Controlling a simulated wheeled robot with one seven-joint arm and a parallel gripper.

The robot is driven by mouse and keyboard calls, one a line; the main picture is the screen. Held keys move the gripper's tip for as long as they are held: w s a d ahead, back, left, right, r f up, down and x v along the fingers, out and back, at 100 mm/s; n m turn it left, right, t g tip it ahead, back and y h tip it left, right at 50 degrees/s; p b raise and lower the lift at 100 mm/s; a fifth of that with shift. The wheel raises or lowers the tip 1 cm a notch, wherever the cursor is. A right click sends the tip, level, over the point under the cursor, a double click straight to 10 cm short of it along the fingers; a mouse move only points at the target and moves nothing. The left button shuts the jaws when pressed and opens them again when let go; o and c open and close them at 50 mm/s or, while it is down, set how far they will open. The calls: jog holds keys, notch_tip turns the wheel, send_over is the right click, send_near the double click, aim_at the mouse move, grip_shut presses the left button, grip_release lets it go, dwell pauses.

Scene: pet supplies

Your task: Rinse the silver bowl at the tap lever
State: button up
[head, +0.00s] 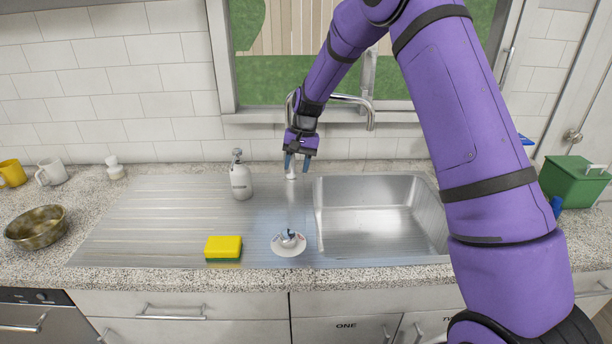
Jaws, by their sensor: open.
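The chrome tap (352,98) arches in front of the window, partly hidden behind my arm. My gripper (297,168) points down with its fingers apart, behind the drainboard near the sink's back left corner. A small pale upright piece (291,174) shows at its fingertips; I cannot tell whether it is the tap lever or whether the fingers touch it. The bowl is far to the left of my gripper.
The steel sink basin (380,215) is empty where visible. A soap bottle (240,180), a yellow-green sponge (223,248) and a small whitish round item (288,244) stand on the drainboard. Mugs (51,172) stand back left; a green box (572,182) stands right. The drainboard's left part is clear.

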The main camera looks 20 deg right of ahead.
jog(key=s, duration=0.8)
jog(key=shift+r, duration=0.4)
jog(key=s+d+r+n+t+h, duration=0.1)
jog(key=s+d+r+n+t, duration=0.1)
jog(key=s+r, duration=0.9)
jog(key=s+d+r+n+t+h, duration=0.1)
jog(key=s+d+r+t, duration=0.1)
jog(key=s+r, duration=0.95)
jog(key=s+d+r+t, duration=0.1)
jog(key=s+d, duration=0.1)
jog(key=s, duration=0.8)
jog(key=shift+s+r+n+t+h, duration=0.25)
jog(key=shift+s+n+t+h, duration=0.05)
jog(key=shift+n+t, duration=0.1)
jog(key=shift+s+d+f, duration=0.1)
jog(key=shift+s, duration=0.4)
jog(key=shift+c, duration=0.9)
